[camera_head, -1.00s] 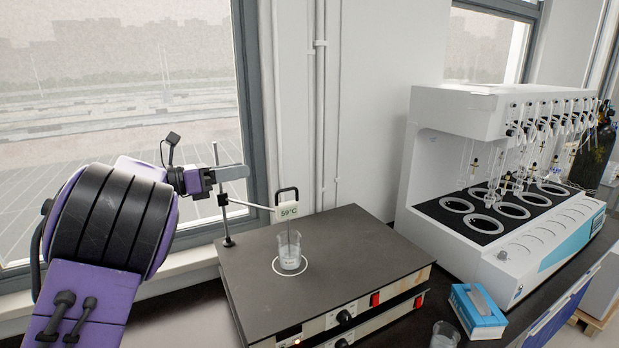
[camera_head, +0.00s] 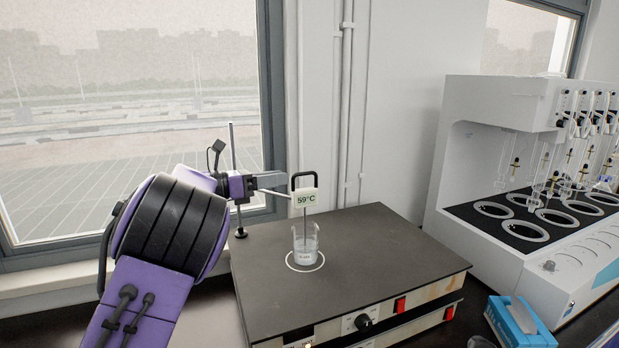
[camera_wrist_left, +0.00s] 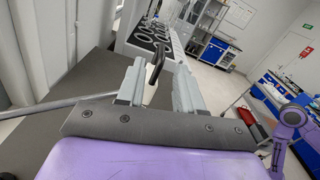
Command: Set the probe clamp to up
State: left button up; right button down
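The probe clamp carries a white display reading 59°C (camera_head: 306,199) with a black loop handle (camera_head: 303,176) on top. It hangs from a thin arm on an upright metal stand rod (camera_head: 232,150). Its thin probe reaches down into a glass beaker (camera_head: 305,246) with clear liquid. My left gripper (camera_head: 284,174) is just left of the handle, at about its height. In the left wrist view its fingers (camera_wrist_left: 158,88) are apart, with the black handle (camera_wrist_left: 156,66) between them near the tips. I cannot tell whether they touch it.
The beaker stands within a white ring on a dark hotplate (camera_head: 385,250) with red switches. A white multi-position distiller (camera_head: 462,170) with glassware stands at the right. A blue tissue box (camera_head: 522,322) lies at the front right. A window is behind my arm.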

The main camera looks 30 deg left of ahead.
aim_at(312, 173)
pick_arm(q)
jog(key=p+x, duration=0.2)
jog(key=x, duration=0.2)
jog(key=p+x, duration=0.2)
jog(key=x, duration=0.2)
jog(key=shift+w+d+r+p, duration=0.1)
jog(key=shift+d+r+p, duration=0.15)
jog(key=shift+d+p, duration=0.05)
jog(key=shift+w+d+f, duration=0.1)
jog(key=shift+w, duration=0.1)
jog(key=shift+f, duration=0.1)
jog(key=shift+c, duration=0.3)
jog(key=c, duration=0.5)
jog(key=shift+w, duration=0.1)
grip_shut()
